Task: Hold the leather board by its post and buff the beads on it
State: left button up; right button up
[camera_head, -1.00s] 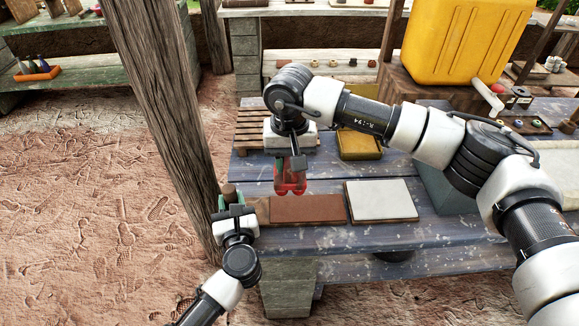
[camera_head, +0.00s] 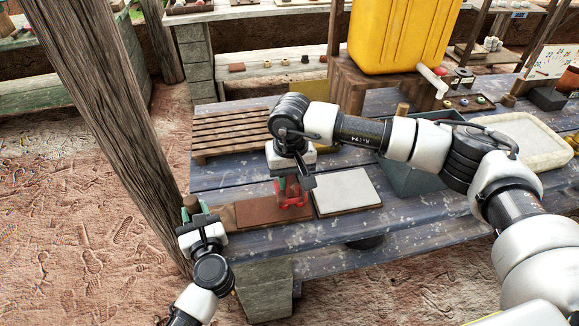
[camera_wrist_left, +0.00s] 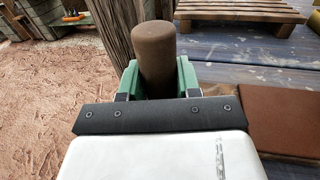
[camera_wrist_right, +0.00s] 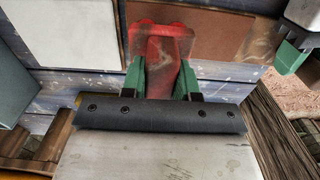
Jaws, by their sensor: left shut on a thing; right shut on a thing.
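The leather board (camera_head: 258,216) is a flat brown panel on the blue-grey plank table. Its upright brown post (camera_wrist_left: 156,55) stands at its left end. My left gripper (camera_head: 194,214) is shut around this post, with green fingers on both sides. My right gripper (camera_head: 291,187) is shut on a red tool (camera_head: 293,200), held over the right part of the leather. The tool looks blurred in the right wrist view (camera_wrist_right: 160,50), and I cannot tell whether it touches the leather. I cannot make out separate beads on the board.
A pale slab on a brown board (camera_head: 347,191) lies just right of the leather. A slatted wooden rack (camera_head: 225,132) is behind. A yellow container (camera_head: 400,35) stands on a wooden stand at the back. A wooden pole (camera_head: 100,120) rises close at the left.

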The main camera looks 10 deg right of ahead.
notch_tip(320, 180, down, 2)
jog(key=shift+a+f, duration=0.15)
jog(key=shift+f, duration=0.1)
jog(key=a, duration=0.8)
jog(key=shift+a, duration=0.25)
grip_shut()
jog(key=d, duration=0.8)
jog(key=shift+d, duration=0.3)
jog(key=a, duration=0.8)
jog(key=shift+a+r, duration=0.1)
jog(key=shift+a, duration=0.3)
notch_tip(320, 180, up, 8)
jog(key=shift+d, duration=0.2)
pick_arm(q)
jog(key=o, duration=1.1)
